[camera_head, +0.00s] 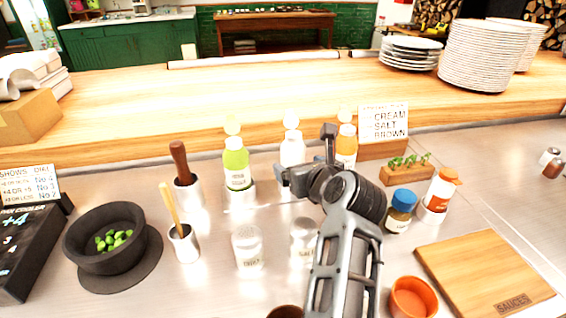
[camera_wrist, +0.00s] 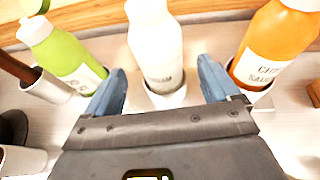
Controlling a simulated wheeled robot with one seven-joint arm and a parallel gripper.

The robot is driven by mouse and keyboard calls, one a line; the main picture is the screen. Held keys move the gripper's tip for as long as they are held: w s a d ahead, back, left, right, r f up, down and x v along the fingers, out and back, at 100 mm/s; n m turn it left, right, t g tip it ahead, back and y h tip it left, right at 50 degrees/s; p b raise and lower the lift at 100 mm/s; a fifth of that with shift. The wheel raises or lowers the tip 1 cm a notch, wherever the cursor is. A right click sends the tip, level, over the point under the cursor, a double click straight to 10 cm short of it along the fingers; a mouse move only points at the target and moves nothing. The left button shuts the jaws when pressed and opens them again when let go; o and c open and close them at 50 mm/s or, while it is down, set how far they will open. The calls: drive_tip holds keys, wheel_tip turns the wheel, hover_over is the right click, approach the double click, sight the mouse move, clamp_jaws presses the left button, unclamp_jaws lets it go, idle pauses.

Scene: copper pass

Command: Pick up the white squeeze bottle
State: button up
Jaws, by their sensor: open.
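The white squeeze bottle (camera_head: 292,148) stands upright at the back of the steel counter, between a green bottle (camera_head: 236,163) and an orange bottle (camera_head: 346,145). In the wrist view the white bottle (camera_wrist: 157,48) stands in a pale round holder, its label partly readable. My gripper (camera_wrist: 160,88) is open, with one blue finger on each side of the white bottle's lower part. I cannot tell whether either finger touches it. The green bottle (camera_wrist: 62,52) is on the left and the orange bottle (camera_wrist: 277,45) on the right, close to the right finger. In the head view my arm hides part of the counter.
A wooden ledge (camera_head: 270,90) runs behind the bottles. Two shakers (camera_head: 247,249) stand in front. A dark bowl (camera_head: 105,240) and utensil pots (camera_head: 184,243) are left. A blue-capped jar (camera_head: 400,211), a white bottle with orange cap (camera_head: 440,195) and a cutting board (camera_head: 485,270) are right.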

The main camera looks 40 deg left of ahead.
sight(301, 147)
drive_tip(key=shift+x, duration=2.55)
drive_tip(key=shift+c, duration=0.5)
drive_tip(key=shift+r, duration=0.1)
drive_tip(key=c, duration=0.7)
drive_tip(key=shift+r, duration=0.6)
drive_tip(key=r, duration=0.2)
drive_tip(key=d+r, duration=0.1)
drive_tip(key=shift+w+r, duration=0.15)
drive_tip(key=shift+w, duration=0.1)
drive_tip(key=w+d+r, duration=0.1)
drive_tip(key=d+r, duration=0.1)
drive_tip(key=d, duration=0.1)
drive_tip(key=w+d+r, duration=0.1)
drive_tip(key=d+r, duration=0.1)
drive_tip(key=d, duration=0.1)
drive_tip(key=w+d+r+b, duration=0.1)
drive_tip(key=d+r, duration=0.1)
drive_tip(key=d, duration=0.2)
drive_tip(key=shift+w+d+r, duration=0.1)
drive_tip(key=shift+r, duration=0.15)
